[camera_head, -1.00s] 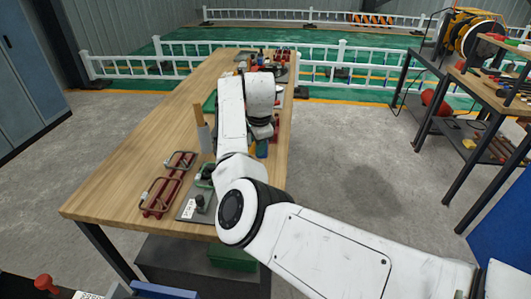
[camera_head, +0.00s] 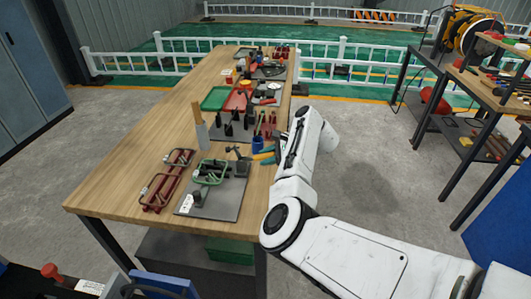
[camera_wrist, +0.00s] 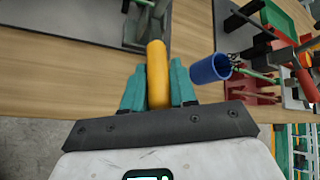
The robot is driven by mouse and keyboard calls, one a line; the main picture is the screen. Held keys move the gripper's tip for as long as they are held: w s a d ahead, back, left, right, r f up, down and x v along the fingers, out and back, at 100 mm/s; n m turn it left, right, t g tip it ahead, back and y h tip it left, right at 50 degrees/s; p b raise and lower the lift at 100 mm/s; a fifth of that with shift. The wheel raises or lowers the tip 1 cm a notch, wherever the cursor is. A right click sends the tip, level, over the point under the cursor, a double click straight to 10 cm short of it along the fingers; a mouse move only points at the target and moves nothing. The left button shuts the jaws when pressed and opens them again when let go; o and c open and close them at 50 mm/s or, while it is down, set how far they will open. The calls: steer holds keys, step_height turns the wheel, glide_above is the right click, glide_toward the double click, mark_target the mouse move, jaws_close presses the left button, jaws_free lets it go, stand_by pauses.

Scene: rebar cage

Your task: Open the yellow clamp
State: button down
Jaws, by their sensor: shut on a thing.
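The yellow clamp handle (camera_wrist: 157,72) is upright in the middle of the wrist view, between the two teal fingers of my gripper (camera_wrist: 158,90). The fingers press against it from both sides. Its far end meets a grey metal fixture (camera_wrist: 140,25), partly cut off at the top edge. In the head view my gripper (camera_head: 266,155) is at the table's right edge, beside the dark grey clamp body (camera_head: 241,154) on a grey plate (camera_head: 222,200). The handle shows there only as a small yellow patch, so its exact angle is hard to tell.
A green bent-bar frame (camera_head: 210,172) lies on the plate, and a red one (camera_head: 168,180) is to its left. A blue cup (camera_wrist: 209,68) with tools stands close right of the handle in the wrist view. The table's left side is clear.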

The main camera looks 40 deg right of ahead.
steer(key=shift+s+d+f+t, duration=0.1)
steer(key=shift+s+f+t, duration=0.05)
steer(key=shift+f+t, duration=0.25)
steer(key=c, duration=1)
jaws_free()
steer(key=shift+o, duration=0.2)
steer(key=v, duration=1)
steer(key=shift+s+d, duration=0.3)
steer(key=shift+r, duration=0.1)
